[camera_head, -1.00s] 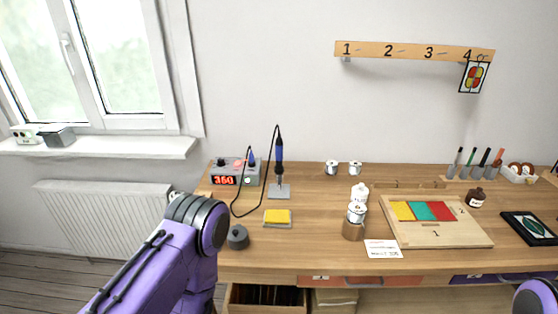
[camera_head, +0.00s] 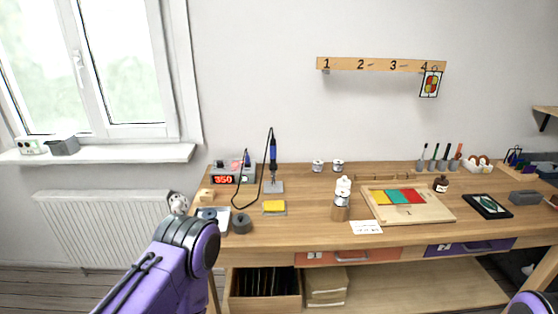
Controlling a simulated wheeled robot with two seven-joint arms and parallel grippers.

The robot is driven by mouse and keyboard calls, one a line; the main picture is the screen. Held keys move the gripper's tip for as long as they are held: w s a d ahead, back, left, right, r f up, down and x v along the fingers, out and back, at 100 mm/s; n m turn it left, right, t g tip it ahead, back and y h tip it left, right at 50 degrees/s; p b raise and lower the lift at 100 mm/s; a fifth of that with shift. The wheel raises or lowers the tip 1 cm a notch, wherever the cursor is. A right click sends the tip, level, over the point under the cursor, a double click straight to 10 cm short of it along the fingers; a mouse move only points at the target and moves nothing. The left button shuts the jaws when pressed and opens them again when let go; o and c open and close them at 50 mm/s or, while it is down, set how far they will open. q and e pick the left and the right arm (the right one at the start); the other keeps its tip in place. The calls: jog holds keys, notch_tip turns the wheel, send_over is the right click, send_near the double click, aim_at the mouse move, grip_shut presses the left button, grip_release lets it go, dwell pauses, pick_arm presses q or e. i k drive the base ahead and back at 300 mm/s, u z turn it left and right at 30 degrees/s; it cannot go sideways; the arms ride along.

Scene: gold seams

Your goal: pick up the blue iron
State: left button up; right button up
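The blue iron (camera_head: 273,152) is a soldering iron with a blue handle. It stands upright in a grey stand (camera_head: 274,187) on the left part of the workbench. A black cable loops from it to the grey station (camera_head: 232,175), whose red display reads 350. A second, smaller blue-handled tool (camera_head: 247,158) stands at the back of the station. My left arm shows at the lower left, in front of the bench, but its gripper is out of view. Only a purple piece of my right arm shows at the bottom right corner. Its gripper is out of view.
A yellow sponge (camera_head: 274,206) lies in front of the stand. A dark round spool (camera_head: 241,223) sits near the front left edge. A white bottle (camera_head: 343,188) and a wooden board with coloured panels (camera_head: 436,212) stand to the right. An open drawer (camera_head: 265,301) is below.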

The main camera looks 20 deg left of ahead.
aim_at(273, 145)
jog(key=z, duration=0.8)
jog(key=i, duration=0.7)
jog(key=u, duration=1)
